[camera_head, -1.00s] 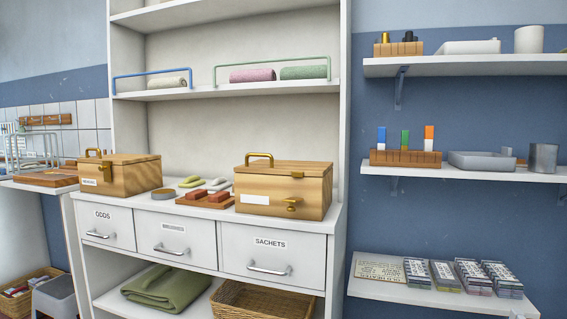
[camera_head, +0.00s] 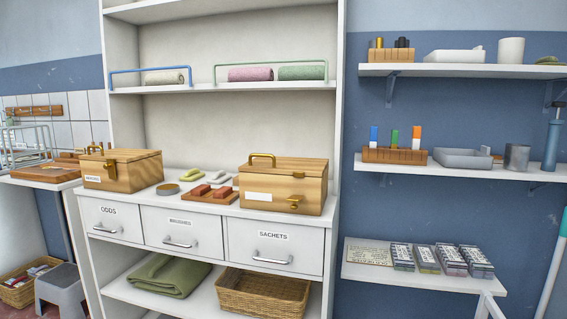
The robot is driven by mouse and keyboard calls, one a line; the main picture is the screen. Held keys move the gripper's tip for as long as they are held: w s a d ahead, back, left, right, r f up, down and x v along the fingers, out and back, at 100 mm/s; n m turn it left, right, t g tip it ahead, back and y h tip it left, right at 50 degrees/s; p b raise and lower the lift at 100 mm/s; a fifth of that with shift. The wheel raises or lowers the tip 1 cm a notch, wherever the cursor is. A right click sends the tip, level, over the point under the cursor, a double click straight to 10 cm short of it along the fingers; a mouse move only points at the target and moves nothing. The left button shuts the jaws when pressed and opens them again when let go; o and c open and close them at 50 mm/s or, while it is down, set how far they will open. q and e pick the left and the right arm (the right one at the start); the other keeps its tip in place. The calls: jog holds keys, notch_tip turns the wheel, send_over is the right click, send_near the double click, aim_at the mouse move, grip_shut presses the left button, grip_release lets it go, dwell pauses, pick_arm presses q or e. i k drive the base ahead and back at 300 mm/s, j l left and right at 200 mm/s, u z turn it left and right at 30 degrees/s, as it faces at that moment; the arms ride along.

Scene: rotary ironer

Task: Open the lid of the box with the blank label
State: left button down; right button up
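A wooden box with a blank white label (camera_head: 284,186) stands on the right of the cabinet top. Its lid (camera_head: 290,166) is closed, with a brass handle on top at the left and brass latch parts on the front. A second wooden box (camera_head: 122,170) stands at the left of the cabinet top. Its lid is closed and its small label carries print too small to read surely. Neither of my grippers shows in this view.
Below are drawers (camera_head: 274,246) with handles. Wall shelves (camera_head: 457,171) stick out at the right. The cabinet's right upright (camera_head: 335,120) stands close to the blank-label box.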

aim_at(263, 163)
jog(key=i+j+z, duration=0.35)
jog(key=i+j, duration=0.7)
jog(key=j, duration=0.1)
